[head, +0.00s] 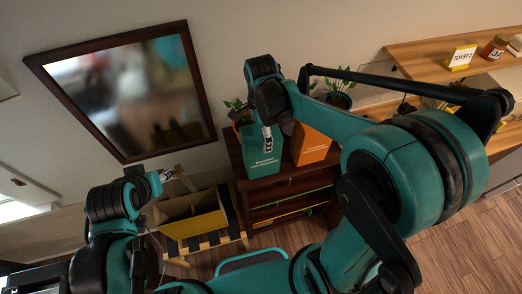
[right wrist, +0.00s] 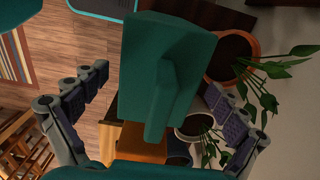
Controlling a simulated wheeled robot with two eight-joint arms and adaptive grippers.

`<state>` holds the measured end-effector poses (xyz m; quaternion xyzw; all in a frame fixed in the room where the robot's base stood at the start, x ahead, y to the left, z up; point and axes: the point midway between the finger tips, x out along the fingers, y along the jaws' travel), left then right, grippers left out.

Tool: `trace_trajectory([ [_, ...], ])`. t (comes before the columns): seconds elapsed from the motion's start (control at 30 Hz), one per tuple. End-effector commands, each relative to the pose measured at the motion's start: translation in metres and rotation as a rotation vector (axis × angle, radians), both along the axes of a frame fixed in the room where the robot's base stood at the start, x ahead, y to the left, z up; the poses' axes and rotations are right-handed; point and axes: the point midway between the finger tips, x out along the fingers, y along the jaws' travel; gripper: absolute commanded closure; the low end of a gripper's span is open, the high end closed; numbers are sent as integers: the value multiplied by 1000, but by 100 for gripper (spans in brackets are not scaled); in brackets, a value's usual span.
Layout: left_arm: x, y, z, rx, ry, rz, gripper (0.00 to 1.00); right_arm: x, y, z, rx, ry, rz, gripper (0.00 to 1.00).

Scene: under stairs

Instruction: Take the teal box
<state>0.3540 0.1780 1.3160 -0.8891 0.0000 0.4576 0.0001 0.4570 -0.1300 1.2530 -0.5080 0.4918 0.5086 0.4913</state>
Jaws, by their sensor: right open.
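The teal box (head: 262,167) stands on top of a dark wooden cabinet, left of an orange box. My right gripper (head: 268,138) is over the top of the teal box in the head view. In the right wrist view the teal box (right wrist: 175,65) lies between the two spread fingers of my right gripper (right wrist: 160,110), with gaps on both sides. That gripper is open and holds nothing. My left gripper (head: 167,175) is at the left, well apart from the box, and too small to read.
The orange box (head: 312,146) stands close beside the teal box. Potted plants (head: 338,93) stand behind them on the cabinet (head: 285,184). A yellow-fronted wooden bin (head: 195,225) is to the left. A shelf (head: 430,58) with a jar (head: 495,46) is at the right.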

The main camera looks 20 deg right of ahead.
Motion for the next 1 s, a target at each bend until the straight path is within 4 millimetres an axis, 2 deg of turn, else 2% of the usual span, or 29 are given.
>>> trace_trajectory([
  [0.27,0,0,0,0,0,0,60,0,0,-4,0,0,1,3],
  [0.5,0,0,0,0,0,0,60,0,0,-4,0,0,1,66],
  [0.6,0,0,0,0,0,0,60,0,0,-4,0,0,1,87],
  [0.87,0,0,0,0,0,0,60,0,0,-2,0,0,1,87],
  [1.0,0,0,0,0,0,0,60,0,0,9,0,0,1,87],
])
